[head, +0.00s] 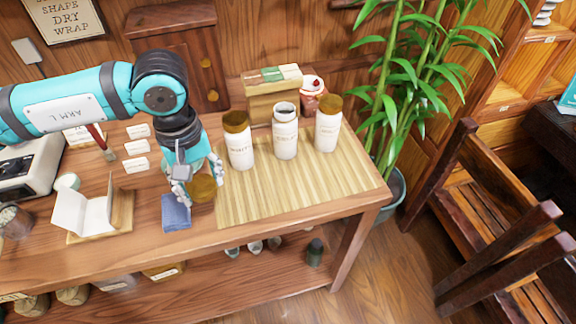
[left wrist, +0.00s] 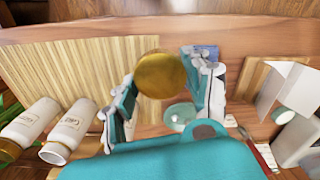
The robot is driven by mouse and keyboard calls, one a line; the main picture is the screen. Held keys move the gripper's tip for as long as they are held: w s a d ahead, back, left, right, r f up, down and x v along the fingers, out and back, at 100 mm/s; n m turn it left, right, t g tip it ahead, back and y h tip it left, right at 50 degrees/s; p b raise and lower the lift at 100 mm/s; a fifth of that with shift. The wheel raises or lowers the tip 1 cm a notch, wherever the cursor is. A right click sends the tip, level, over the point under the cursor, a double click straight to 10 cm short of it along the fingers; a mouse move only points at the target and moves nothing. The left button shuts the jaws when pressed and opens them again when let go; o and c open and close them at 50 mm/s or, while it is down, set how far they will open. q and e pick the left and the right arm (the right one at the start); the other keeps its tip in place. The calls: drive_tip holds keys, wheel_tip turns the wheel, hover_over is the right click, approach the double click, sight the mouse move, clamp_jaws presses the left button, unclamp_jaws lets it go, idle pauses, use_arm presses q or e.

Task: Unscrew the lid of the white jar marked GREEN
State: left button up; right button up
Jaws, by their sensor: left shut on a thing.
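Three white jars stand in a row on the bamboo mat (head: 320,196). The left jar (head: 240,154) and the right jar (head: 327,132) wear brown lids. The middle jar (head: 285,142) has no lid and its mouth is open. The jar labels are too small to read. My left gripper (head: 201,188) is left of the jars, shut on a round brown-gold lid (head: 203,189). In the left wrist view the lid (left wrist: 160,75) sits between the fingers, apart from any jar. The open jar (left wrist: 68,134) also shows there. My right gripper is not in view.
A folded blue cloth (head: 176,212) lies beside the lid, near the table's front edge. A small box (head: 272,95) and a red-and-white jar (head: 312,93) stand behind the jars. An open white booklet (head: 85,211) is at left. The mat's front part is clear.

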use_arm(q)
drive_tip(key=shift+w+d+f+n, duration=0.1)
drive_tip(key=shift+f+n, duration=0.25)
drive_tip(key=shift+n, duration=0.45)
drive_tip(key=shift+d+f+n, duration=0.25)
drive_tip(key=shift+n, duration=0.55)
drive_tip(key=d+f+n+b, duration=0.1)
drive_tip(key=d+n, duration=0.2)
drive_tip(key=n, duration=0.5)
drive_tip(key=s+d+f+n+b, duration=0.1)
drive_tip(key=d+f+n, duration=0.1)
drive_tip(key=n, duration=0.6)
drive_tip(key=s+d+f+n+b, duration=0.1)
drive_tip(key=d+n, duration=0.3)
drive_tip(key=n, duration=0.5)
drive_tip(key=shift+f, duration=0.25)
drive_tip(key=d+n, duration=0.2)
drive_tip(key=n, duration=0.2)
drive_tip(key=n+p, duration=0.1)
drive_tip(key=n, duration=0.9)
hover_over(281, 179)
wheel_tip(281, 179, down, 3)
drive_tip(key=shift+f, duration=0.1)
drive_tip(key=shift+w, duration=0.1)
wheel_tip(281, 179, down, 3)
drive_tip(key=shift+r+p, duration=0.1)
drive_tip(key=shift+p, duration=0.5)
drive_tip(key=shift+f, duration=0.35)
